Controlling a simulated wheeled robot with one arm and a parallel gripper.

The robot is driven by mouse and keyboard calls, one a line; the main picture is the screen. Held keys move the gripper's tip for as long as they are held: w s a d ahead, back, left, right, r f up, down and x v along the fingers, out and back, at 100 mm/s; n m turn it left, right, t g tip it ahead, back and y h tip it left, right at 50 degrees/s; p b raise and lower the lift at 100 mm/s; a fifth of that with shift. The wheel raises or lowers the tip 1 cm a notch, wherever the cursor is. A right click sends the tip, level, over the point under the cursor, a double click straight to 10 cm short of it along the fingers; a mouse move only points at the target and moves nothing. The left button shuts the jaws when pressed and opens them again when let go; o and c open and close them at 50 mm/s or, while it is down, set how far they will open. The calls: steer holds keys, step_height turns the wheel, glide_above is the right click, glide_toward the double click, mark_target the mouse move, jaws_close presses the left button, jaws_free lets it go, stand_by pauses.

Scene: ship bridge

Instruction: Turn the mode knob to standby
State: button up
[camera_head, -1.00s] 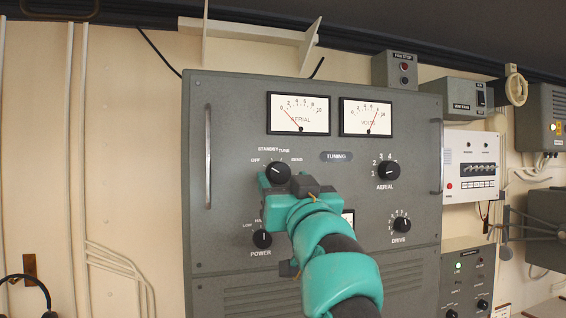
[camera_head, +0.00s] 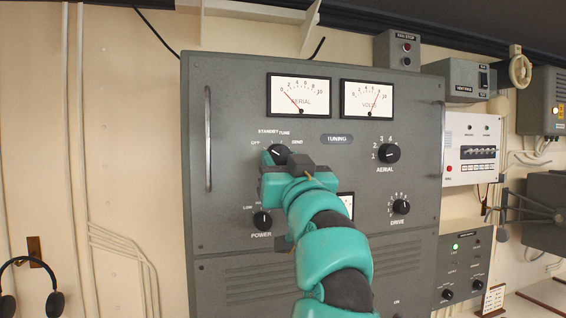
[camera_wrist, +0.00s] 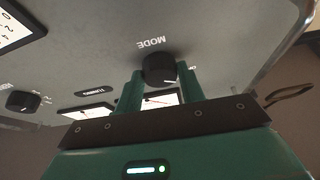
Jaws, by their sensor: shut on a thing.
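The mode knob (camera_head: 278,152) is a round black knob on the upper left of the grey transmitter panel, under a scale marked OFF, STANDBY, TUNE and SEND. My gripper (camera_wrist: 160,82) is at the knob from below, its two teal fingers on either side of it and shut on it. In the wrist view the panel appears upside down, with the word MODE above the knob (camera_wrist: 158,68). The knob's white mark there lies toward the lower right, which is the upper-left, OFF–STANDBY side upright. The exact setting is hard to read. My gripper hides the knob's lower part in the head view.
The power knob (camera_head: 262,220) sits below left, close to my arm. The aerial knob (camera_head: 389,153) and drive knob (camera_head: 401,206) are to the right. Two meters (camera_head: 299,96) are above. A metal handle (camera_head: 208,140) stands out at the panel's left edge.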

steer(key=shift+m, duration=0.3)
steer(key=m+h, duration=0.1)
steer(key=m, duration=0.1)
steer(key=m+h, duration=0.1)
steer(key=m, duration=0.1)
steer(key=m+h+p, duration=0.1)
steer(key=m, duration=0.1)
steer(key=shift+s+a+r+h, duration=0.1)
steer(key=shift+a+r+h, duration=0.05)
steer(key=shift+a+h, duration=0.15)
steer(key=shift+m+h+p, duration=0.35)
steer(key=shift+m+h, duration=0.55)
steer(key=shift+m, duration=1.2)
steer(key=o, duration=1)
steer(key=shift+c, duration=0.2)
